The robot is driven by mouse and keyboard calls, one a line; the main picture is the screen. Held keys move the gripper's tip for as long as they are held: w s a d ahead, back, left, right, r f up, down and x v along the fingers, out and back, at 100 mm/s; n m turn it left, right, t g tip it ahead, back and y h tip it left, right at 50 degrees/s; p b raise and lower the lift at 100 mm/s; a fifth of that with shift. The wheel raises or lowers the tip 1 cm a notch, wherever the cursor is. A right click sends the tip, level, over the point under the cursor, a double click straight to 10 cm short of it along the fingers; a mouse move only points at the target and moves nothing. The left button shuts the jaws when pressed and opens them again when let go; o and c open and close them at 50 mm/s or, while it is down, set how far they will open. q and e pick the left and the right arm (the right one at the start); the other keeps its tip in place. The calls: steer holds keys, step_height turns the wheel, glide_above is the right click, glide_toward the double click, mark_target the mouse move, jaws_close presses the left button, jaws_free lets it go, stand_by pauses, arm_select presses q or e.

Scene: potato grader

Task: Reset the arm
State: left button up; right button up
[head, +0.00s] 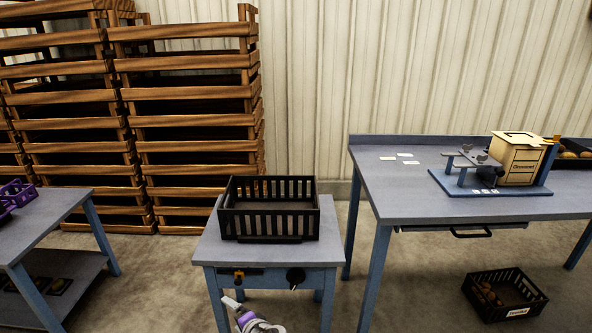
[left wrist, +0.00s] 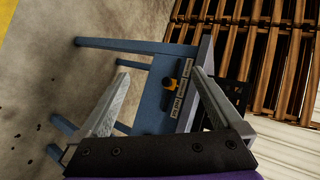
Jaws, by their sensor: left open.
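My left gripper (left wrist: 160,84) is open and empty in the left wrist view, its two grey fingers spread apart. It faces the front of the small blue-grey stand (left wrist: 176,62), with the orange switch (left wrist: 182,95) showing between the fingers. In the head view only part of my left gripper (head: 232,303) shows at the bottom edge, in front of the stand (head: 208,243). A black slatted crate (head: 268,224) sits on top of the stand. My right gripper is not in view.
A larger table (head: 430,205) at right holds a wooden box device (head: 516,158) and white cards. A black crate with potatoes (head: 505,295) is on the floor below. Stacked wooden crates (head: 190,110) stand at the back left. Another table (head: 50,222) is at far left.

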arm_select(q)
steer(key=s+a+n+g+h, duration=0.1)
steer(key=s+n+g+h, duration=0.6)
steer(key=s, duration=2.6)
step_height(320, 180, up, 28)
steer(key=w+n+t+p, duration=0.1)
steer(key=n+t+p, duration=0.1)
steer(key=p, duration=2.2)
steer(key=shift+w+a+f+t+h, duration=0.2)
steer(key=shift+w+t+h, duration=0.15)
steer(key=shift+t, duration=0.25)
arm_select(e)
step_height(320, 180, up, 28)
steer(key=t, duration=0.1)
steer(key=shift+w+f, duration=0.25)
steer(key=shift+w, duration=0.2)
